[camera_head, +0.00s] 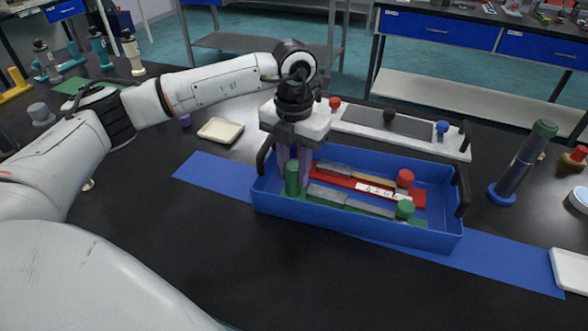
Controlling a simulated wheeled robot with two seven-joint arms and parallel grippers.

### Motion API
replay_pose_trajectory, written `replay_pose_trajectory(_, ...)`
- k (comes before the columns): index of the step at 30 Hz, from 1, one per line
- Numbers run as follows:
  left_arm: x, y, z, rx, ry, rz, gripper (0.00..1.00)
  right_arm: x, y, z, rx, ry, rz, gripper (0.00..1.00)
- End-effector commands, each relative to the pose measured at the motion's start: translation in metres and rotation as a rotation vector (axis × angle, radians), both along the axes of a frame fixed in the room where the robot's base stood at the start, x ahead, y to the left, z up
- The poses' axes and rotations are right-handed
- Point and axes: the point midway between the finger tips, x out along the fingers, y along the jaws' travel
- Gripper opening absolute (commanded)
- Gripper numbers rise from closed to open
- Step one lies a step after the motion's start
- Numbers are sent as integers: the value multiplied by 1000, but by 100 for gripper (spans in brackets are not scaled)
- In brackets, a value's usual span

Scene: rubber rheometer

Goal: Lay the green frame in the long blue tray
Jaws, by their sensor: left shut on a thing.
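The long blue tray (350,227) stands on the dark bench with black handles at both ends. The green frame (416,222) is inside it, along the near wall, with grey bars and an upright green knob at each end. My left gripper (298,178) reaches down into the tray's left end and is shut on the green frame by its left knob. The near wall hides the frame's lower edge, so I cannot tell whether it rests on the tray floor. My right gripper is not in view.
A red frame (418,195) with a red knob lies behind the green one in the tray. A white-and-black plate unit (455,152) stands behind the tray. A cream dish (220,131) is to the left. A dark cylinder (522,165) stands at right. The near bench is clear.

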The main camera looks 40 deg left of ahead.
Motion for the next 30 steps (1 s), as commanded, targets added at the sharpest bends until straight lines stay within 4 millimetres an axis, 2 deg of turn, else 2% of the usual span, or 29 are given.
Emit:
replay_pose_trajectory(1, 0, 0, -3, -1, -1, 0, 0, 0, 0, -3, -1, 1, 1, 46)
replay_pose_trajectory(2, 0, 0, -2, 0, 0, 0, 32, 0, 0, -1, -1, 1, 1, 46)
replay_pose_trajectory(4, 0, 0, -1, 0, 0, 0, 44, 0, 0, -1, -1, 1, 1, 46)
replay_pose_trajectory(5, 0, 0, -1, 0, 0, 0, 46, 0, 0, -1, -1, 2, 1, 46)
replay_pose_trajectory(13, 0, 0, 0, 0, 0, 0, 46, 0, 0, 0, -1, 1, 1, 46)
replay_pose_trajectory(17, 1, 0, 8, 0, -2, 0, 46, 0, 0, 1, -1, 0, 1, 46)
replay_pose_trajectory(20, 1, 0, 24, 0, -4, 0, 46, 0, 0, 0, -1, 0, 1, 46)
replay_pose_trajectory(30, 1, -1, 95, -1, -3, -2, 46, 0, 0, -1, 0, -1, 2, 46)
